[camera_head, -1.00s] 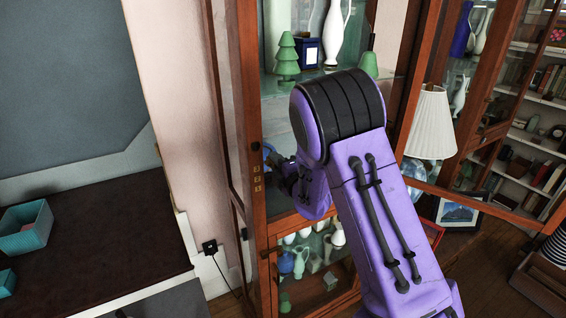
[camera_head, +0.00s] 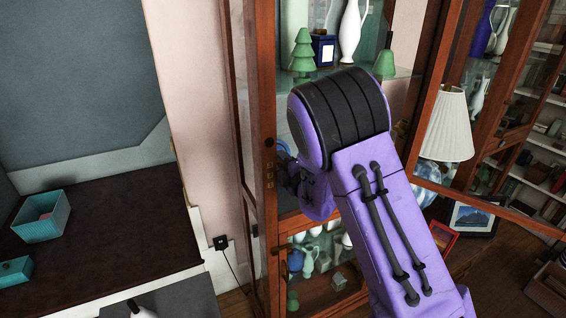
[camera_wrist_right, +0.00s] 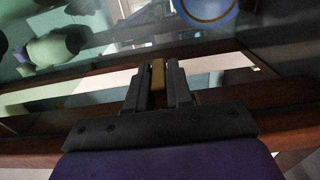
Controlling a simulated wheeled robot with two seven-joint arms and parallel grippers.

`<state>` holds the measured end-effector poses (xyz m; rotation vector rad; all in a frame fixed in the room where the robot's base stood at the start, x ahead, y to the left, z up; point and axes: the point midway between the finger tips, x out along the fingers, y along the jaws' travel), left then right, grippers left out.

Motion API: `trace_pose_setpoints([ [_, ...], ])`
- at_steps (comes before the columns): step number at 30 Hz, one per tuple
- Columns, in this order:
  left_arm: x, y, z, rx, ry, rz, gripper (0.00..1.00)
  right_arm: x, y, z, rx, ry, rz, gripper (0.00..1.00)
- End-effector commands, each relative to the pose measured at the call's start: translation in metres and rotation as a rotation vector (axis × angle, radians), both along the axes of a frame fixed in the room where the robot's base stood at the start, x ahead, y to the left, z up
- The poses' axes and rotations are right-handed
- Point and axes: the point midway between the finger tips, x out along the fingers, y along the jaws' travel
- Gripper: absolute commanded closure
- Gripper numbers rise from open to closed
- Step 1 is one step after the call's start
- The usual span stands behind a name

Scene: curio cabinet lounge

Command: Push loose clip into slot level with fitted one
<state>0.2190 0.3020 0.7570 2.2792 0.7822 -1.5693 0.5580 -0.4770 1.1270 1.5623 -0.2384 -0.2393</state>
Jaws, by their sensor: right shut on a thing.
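My right gripper (camera_wrist_right: 157,82) is shut on a small brass-coloured clip (camera_wrist_right: 158,74), which stands between its two dark fingers in the right wrist view. In the head view my right gripper (camera_head: 286,172) is at the front of the wooden cabinet (camera_head: 262,110), partly hidden behind my purple forearm. Small brass-coloured marks (camera_head: 270,175) show on the cabinet's front post, just left of the gripper. I cannot tell whether one is the fitted clip. The slot cannot be made out. My left gripper is not seen.
Glass shelves carry a green tree figure (camera_head: 302,56), a white vase (camera_head: 352,32) and several small vessels below. A blue-rimmed plate (camera_wrist_right: 206,8) is close beyond the fingers. An open glass door and a lamp (camera_head: 448,125) stand right. A dark table (camera_head: 100,225) is at left.

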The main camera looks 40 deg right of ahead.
Motion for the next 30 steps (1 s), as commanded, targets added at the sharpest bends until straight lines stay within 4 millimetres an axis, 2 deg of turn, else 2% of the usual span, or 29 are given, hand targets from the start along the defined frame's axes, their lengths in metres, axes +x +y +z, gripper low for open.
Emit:
trace_pose_setpoints([
  [17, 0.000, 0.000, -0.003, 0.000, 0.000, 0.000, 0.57, 0.000, 0.000, 0.000, 0.000, -0.001, -0.001, 1.00],
  [30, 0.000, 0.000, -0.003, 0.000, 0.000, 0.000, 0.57, 0.004, 0.011, 0.001, 0.000, -0.001, 0.000, 1.00],
])
